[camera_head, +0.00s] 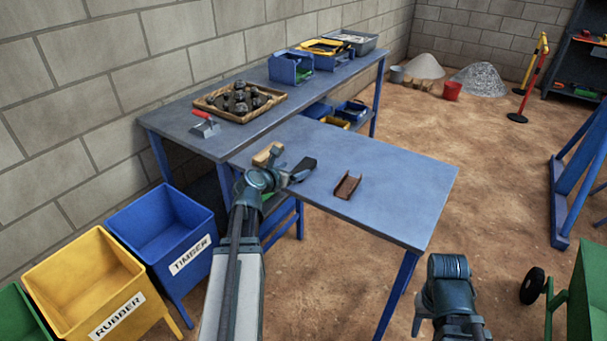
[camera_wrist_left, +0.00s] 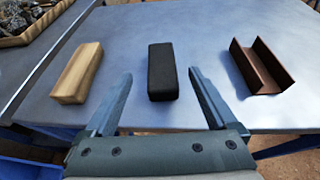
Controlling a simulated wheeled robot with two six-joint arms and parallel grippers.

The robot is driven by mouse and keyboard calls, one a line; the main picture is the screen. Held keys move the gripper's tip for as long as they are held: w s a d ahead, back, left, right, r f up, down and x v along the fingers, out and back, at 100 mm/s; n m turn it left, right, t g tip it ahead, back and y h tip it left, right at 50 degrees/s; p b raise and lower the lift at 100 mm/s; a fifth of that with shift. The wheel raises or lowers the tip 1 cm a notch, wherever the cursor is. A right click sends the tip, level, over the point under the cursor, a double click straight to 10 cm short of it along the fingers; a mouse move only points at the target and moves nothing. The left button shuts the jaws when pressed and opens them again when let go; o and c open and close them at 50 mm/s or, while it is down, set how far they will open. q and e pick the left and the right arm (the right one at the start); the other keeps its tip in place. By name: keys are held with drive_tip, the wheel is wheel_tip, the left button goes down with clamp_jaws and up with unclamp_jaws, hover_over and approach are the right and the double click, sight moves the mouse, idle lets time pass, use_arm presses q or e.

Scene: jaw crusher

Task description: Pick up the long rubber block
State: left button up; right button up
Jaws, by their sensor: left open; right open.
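The long rubber block (camera_wrist_left: 162,72) is black and lies on the blue table, in the middle of the left wrist view. In the head view the block (camera_head: 304,166) shows as a dark shape just beyond my left gripper (camera_head: 288,178). In the left wrist view my left gripper (camera_wrist_left: 159,84) is open, one finger on each side of the block's near end, with clear gaps and nothing held. Its height above the table is hard to judge. My right gripper (camera_head: 455,326) is low at the bottom right, off the table, partly cut off by the frame edge.
A wooden block (camera_wrist_left: 78,72) lies left of the rubber block and a rusty steel channel (camera_wrist_left: 262,68) lies right of it. A yellow RUBBER bin (camera_head: 88,282) and a blue TIMBER bin (camera_head: 165,235) stand at left. A longer table (camera_head: 240,135) with a rock tray adjoins behind.

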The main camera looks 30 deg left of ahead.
sight(302, 167)
use_arm(q)
drive_tip(key=shift+x, duration=0.95)
drive_tip(key=b+x, duration=0.1)
drive_tip(key=x, duration=0.1)
drive_tip(key=b+x, duration=0.1)
drive_tip(key=x, duration=0.1)
drive_tip(key=shift+w+f, duration=0.1)
drive_tip(key=shift+f, duration=0.25)
drive_tip(key=shift+w+d+f, duration=0.1)
drive_tip(key=shift+w, duration=0.3)
clamp_jaws()
